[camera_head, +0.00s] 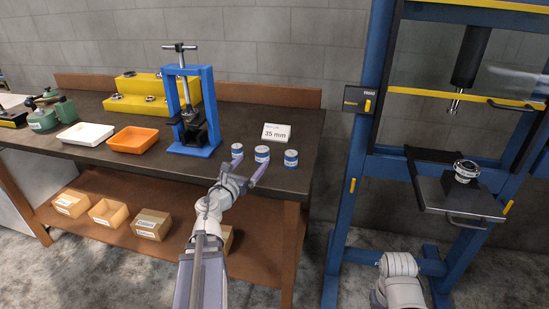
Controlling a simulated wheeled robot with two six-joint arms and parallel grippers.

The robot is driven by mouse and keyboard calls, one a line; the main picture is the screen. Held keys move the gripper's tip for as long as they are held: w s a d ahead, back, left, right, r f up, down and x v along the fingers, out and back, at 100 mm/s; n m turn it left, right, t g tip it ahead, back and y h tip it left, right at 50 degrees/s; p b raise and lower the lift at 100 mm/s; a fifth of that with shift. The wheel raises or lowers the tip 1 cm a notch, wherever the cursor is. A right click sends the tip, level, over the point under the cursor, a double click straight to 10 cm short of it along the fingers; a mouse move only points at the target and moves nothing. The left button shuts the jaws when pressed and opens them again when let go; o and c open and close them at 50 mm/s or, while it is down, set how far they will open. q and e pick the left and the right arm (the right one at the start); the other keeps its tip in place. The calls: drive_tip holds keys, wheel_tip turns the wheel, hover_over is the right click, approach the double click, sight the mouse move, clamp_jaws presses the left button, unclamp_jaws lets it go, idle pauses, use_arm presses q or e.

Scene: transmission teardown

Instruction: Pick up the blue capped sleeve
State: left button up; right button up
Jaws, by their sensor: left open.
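Three small white-and-blue sleeves stand upright in a row near the front right of the dark bench: a left sleeve (237,150), a middle sleeve (262,153) and a right sleeve (291,158). Which one is capped is too small to tell. My left gripper (251,164) is open, reaching over the bench's front edge from below. One finger points at the left sleeve, the other ends just in front of the middle sleeve and slightly overlaps it. Nothing is held between the fingers. My right gripper is out of sight; only part of that arm shows at the bottom right.
A "35 mm" sign (277,133) stands behind the sleeves. A blue bench press (205,100) stands left of them, with orange (133,140) and white (86,134) trays further left. A tall blue press frame (350,190) rises at the right. Boxes sit on the lower shelf.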

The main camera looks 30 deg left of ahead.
sight(265, 147)
use_arm(q)
drive_tip(key=w, duration=0.8)
drive_tip(key=w+a, duration=0.1)
drive_tip(key=w, duration=0.3)
clamp_jaws()
idle(0.8)
